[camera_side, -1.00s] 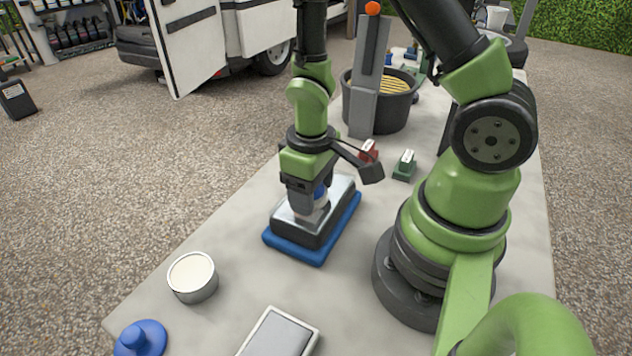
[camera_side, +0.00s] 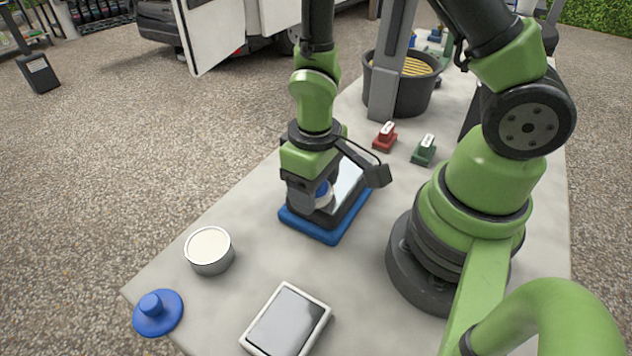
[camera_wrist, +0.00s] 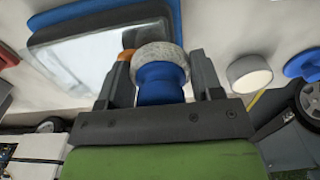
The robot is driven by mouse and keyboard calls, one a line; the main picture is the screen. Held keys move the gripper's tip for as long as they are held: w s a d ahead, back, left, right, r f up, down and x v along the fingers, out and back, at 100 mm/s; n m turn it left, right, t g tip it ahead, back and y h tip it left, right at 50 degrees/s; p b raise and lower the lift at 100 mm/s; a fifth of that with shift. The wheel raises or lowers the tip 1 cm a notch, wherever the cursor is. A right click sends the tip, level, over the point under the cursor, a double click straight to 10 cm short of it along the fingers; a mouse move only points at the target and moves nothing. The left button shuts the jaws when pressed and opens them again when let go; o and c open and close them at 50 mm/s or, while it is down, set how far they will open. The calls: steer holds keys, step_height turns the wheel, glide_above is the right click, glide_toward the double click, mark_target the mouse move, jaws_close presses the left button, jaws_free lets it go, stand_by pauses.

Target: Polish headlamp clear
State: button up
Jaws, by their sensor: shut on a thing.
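The headlamp (camera_side: 347,186) lies on a blue base (camera_side: 325,237) on the bench, with a dark housing and a shiny, pale reflecting top. It fills the upper left of the wrist view (camera_wrist: 85,60). My gripper (camera_side: 316,201) is above its near end, pointing down. The gripper is shut on a blue-handled polishing pad (camera_wrist: 160,85) with a speckled grey-white round face (camera_wrist: 160,60). The pad is at the headlamp's top face; I cannot tell if it touches. My fingers hide part of the lens.
A round tin with a pale top (camera_side: 209,250) and a blue round knobbed piece (camera_side: 158,312) stand front left. A white-rimmed grey panel (camera_side: 287,322) lies in front. A red block (camera_side: 385,136), a green block (camera_side: 424,149) and a black bucket (camera_side: 400,90) are behind.

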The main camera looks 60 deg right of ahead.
mark_target(347, 159)
steer(key=shift+s+d+f, duration=0.1)
steer(key=shift+d+f, duration=0.1)
steer(key=shift+d, duration=2.1)
steer(key=c, duration=0.5)
steer(key=shift+d+r, duration=0.2)
steer(key=shift+d, duration=1.5)
steer(key=shift+d+f, duration=0.1)
steer(key=shift+d, duration=2.55)
steer(key=shift+r, duration=3.65)
